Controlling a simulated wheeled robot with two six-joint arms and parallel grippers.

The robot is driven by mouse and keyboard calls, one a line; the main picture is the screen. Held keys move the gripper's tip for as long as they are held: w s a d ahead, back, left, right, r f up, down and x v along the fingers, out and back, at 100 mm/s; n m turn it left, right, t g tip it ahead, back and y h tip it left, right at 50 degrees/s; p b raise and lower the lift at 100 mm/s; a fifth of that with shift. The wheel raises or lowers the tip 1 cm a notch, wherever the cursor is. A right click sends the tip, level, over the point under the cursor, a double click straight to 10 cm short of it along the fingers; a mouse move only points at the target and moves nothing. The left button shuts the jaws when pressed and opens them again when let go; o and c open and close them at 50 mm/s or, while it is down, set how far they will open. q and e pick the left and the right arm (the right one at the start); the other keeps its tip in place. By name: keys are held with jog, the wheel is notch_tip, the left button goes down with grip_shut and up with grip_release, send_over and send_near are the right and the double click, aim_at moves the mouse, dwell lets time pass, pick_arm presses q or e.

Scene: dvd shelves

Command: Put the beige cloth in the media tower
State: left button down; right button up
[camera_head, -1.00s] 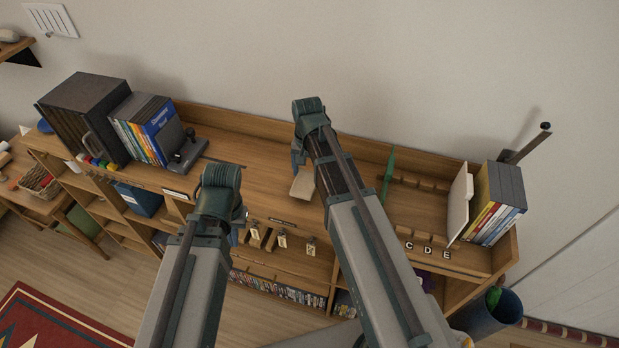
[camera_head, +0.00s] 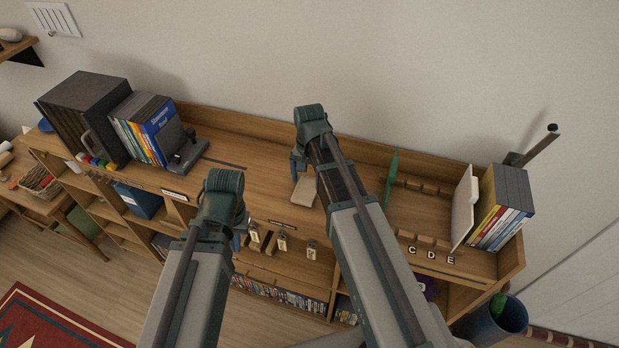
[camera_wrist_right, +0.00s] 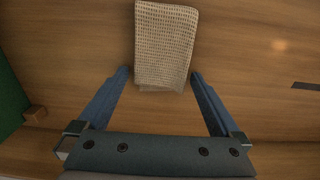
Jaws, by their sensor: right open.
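The beige cloth (camera_head: 304,191) is a small folded waffle-weave piece lying flat on the wooden shelf top. It also shows in the right wrist view (camera_wrist_right: 165,45), near the top middle. My right gripper (camera_wrist_right: 160,74) is open, with its blue fingers apart at either side of the cloth's near end; the cloth is not gripped. In the head view the right gripper (camera_head: 297,168) is partly hidden by its own arm. My left gripper (camera_head: 238,240) is low in front of the shelf, its fingers mostly hidden. A dark upright case (camera_head: 85,115) stands at the left; I cannot tell whether it is the media tower.
Several DVD cases (camera_head: 142,128) and a dark stand (camera_head: 186,152) are left of the cloth. A green upright panel (camera_head: 391,178) stands to its right, with a white panel (camera_head: 464,205) and more cases (camera_head: 503,205) farther right. The shelf top around the cloth is mostly clear.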

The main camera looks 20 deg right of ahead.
aim_at(309, 181)
notch_tip(309, 181, up, 12)
jog(key=p, duration=1.2)
jog(key=s+a+n+h, duration=0.1)
jog(key=s+a+n, duration=0.9)
jog(key=s, duration=0.5)
jog(key=shift+s+a, duration=0.4)
jog(key=shift+a, duration=0.45)
notch_tip(309, 181, down, 10)
jog(key=b, duration=1)
jog(key=shift+f+n+b, duration=0.2)
jog(key=shift+n+b, duration=0.1)
jog(key=shift+b, duration=0.05)
